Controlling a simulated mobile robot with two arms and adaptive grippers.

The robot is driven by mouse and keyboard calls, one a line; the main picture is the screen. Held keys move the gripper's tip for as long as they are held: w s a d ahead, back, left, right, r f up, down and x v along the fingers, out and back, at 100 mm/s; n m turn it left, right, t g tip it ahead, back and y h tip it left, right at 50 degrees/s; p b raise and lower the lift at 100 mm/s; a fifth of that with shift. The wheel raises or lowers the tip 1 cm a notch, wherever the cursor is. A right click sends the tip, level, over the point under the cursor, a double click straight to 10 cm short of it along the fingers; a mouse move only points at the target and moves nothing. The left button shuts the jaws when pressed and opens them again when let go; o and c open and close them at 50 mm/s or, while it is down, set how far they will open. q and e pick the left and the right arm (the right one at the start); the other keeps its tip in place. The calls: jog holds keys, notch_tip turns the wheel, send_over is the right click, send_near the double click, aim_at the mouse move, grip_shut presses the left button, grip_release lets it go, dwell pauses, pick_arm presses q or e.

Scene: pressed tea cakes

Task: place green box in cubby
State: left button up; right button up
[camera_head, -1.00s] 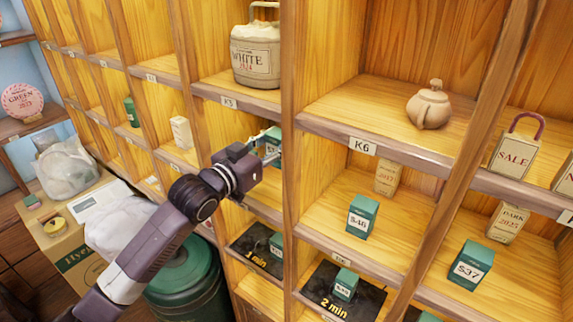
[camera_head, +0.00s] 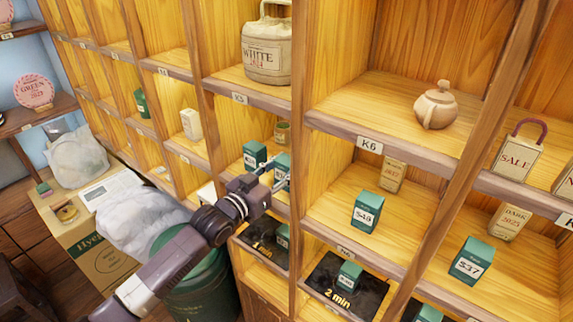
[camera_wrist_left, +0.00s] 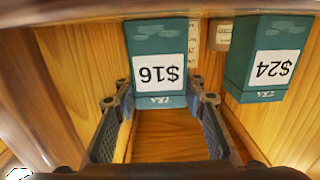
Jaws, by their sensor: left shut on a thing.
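My left gripper (camera_head: 277,181) reaches into the cubby under the K5 label. It is shut on a green box (camera_wrist_left: 159,42) marked $16, which shows upside down between the fingers in the left wrist view. In the head view this box (camera_head: 283,167) is partly hidden by the gripper. A second green box (camera_wrist_left: 268,58), marked $24, stands beside it; it also shows in the head view (camera_head: 254,154). I cannot tell whether the held box touches the shelf. My right gripper is not in view.
A wooden upright (camera_head: 300,130) stands close right of the gripper. Another green box (camera_head: 367,212) and a tan package (camera_head: 392,174) stand in the cubby under K6. Black mats (camera_head: 375,290) lie on the lower shelves.

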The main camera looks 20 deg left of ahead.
pick_arm(q)
jog(key=o, duration=1.2)
jog(key=shift+f, duration=0.1)
jog(key=shift+c, duration=0.2)
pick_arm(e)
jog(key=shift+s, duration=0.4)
pick_arm(q)
jog(key=b+v, duration=0.3)
jog(key=v, duration=0.9)
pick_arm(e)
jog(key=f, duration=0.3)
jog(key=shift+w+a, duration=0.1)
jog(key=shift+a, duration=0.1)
